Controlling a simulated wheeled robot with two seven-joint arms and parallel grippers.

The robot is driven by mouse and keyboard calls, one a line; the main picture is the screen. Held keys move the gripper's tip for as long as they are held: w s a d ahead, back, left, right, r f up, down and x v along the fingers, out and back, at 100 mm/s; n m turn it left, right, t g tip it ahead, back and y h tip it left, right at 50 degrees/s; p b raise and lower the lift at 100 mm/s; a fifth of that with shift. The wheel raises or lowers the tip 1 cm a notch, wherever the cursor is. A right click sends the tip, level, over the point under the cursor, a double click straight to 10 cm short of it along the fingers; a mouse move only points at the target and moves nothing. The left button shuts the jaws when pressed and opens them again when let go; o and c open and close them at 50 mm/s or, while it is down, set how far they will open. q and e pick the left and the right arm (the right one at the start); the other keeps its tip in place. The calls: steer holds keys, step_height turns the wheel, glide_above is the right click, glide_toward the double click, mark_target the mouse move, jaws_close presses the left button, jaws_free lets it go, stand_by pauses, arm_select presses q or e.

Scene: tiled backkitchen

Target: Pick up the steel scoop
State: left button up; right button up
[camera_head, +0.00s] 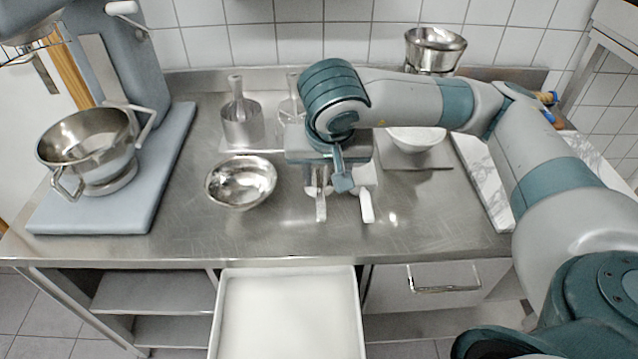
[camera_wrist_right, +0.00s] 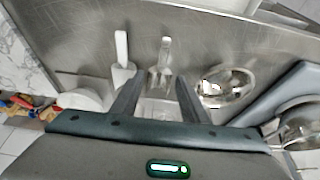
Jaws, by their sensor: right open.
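The steel scoop lies on the steel worktop below my right gripper (camera_head: 336,168), its handle (camera_head: 321,207) pointing towards the front edge. The gripper and wrist hide most of its body in the head view. In the right wrist view the bright metal handle (camera_wrist_right: 165,50) shows beyond the fingers, and the scoop's body lies around the gap between them. My right gripper (camera_wrist_right: 158,100) is open, its two dark fingers spread apart; I cannot tell if they touch the scoop. My left gripper is not in view.
A white-handled tool (camera_head: 366,207) lies just right of the scoop. A steel bowl (camera_head: 241,183) is to the left, a steel cup-like piece (camera_head: 242,128) behind it. A white bowl (camera_head: 416,138), a mixer (camera_head: 120,75) and a white tray (camera_head: 288,310) surround. The front worktop is clear.

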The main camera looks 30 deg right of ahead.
steer(key=a+x, duration=0.1)
steer(key=x, duration=0.3)
steer(key=p, duration=0.2)
glide_above(321, 203)
steer(key=s, duration=0.2)
step_height(321, 203, down, 5)
steer(key=shift+w+a, duration=0.1)
steer(key=shift+w+f, duration=0.15)
steer(key=shift+f, duration=0.25)
steer(key=shift+w+f+p, duration=0.2)
steer(key=shift+f+p, duration=0.5)
steer(key=shift+p, duration=0.15)
steer(key=x, duration=0.1)
steer(key=p+x, duration=0.1)
steer(key=x, duration=0.1)
steer(key=shift+a, duration=0.25)
steer(key=shift+w+f, duration=0.15)
steer(key=shift+f, duration=0.25)
